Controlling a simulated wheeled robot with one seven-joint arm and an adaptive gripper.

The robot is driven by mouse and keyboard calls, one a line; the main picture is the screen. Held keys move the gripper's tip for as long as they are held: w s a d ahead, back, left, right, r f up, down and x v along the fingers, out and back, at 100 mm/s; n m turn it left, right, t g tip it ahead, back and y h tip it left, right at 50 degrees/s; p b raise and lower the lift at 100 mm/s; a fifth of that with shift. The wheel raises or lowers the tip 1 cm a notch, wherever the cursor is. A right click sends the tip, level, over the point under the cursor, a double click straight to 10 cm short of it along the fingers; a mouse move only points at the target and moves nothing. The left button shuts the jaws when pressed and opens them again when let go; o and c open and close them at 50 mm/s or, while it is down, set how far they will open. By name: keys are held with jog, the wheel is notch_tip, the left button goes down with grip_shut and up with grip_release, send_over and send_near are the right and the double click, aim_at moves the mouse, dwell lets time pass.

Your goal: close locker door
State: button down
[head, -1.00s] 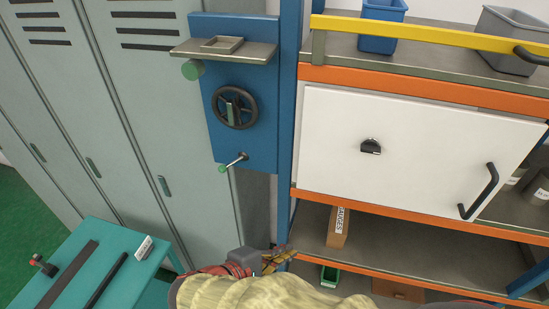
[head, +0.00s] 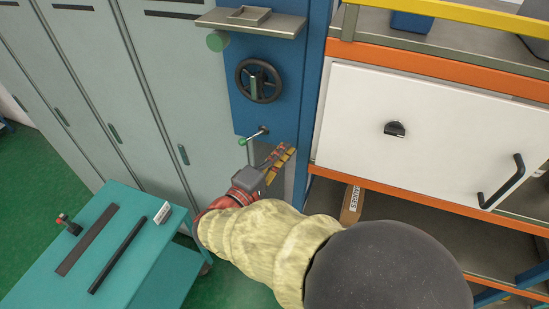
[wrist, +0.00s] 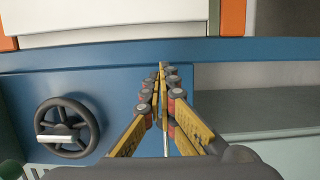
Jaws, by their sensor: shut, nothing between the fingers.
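Grey-green lockers (head: 150,80) stand in a row at the left of the head view. Their visible doors have slot vents and small dark green handles (head: 183,154) and look flush; I cannot tell whether one is slightly ajar. My gripper (head: 284,155) is shut and empty, its yellow and red fingers together. It is just below the blue panel, right of the lockers and close to the green-knobbed lever (head: 252,137). In the wrist view, the gripper (wrist: 162,72) points along the blue panel (wrist: 110,75), with the handwheel (wrist: 66,127) to its left.
A teal table (head: 110,245) with dark bars stands in front of the lockers at lower left. A blue panel (head: 285,110) carries a handwheel (head: 259,80) and a small shelf (head: 250,22). At right is an orange-edged rack with a white door (head: 440,130). Green floor shows at left.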

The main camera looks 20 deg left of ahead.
aim_at(310, 141)
jog(key=x, duration=0.3)
jog(key=shift+w+d, duration=0.1)
jog(key=shift+d, duration=0.1)
jog(key=d, duration=0.1)
jog(key=d+p, duration=0.1)
jog(key=d, duration=0.1)
jog(key=shift+s+d, duration=0.15)
jog(key=shift+s, duration=0.1)
jog(key=shift+d, duration=0.1)
jog(key=shift+f, duration=0.1)
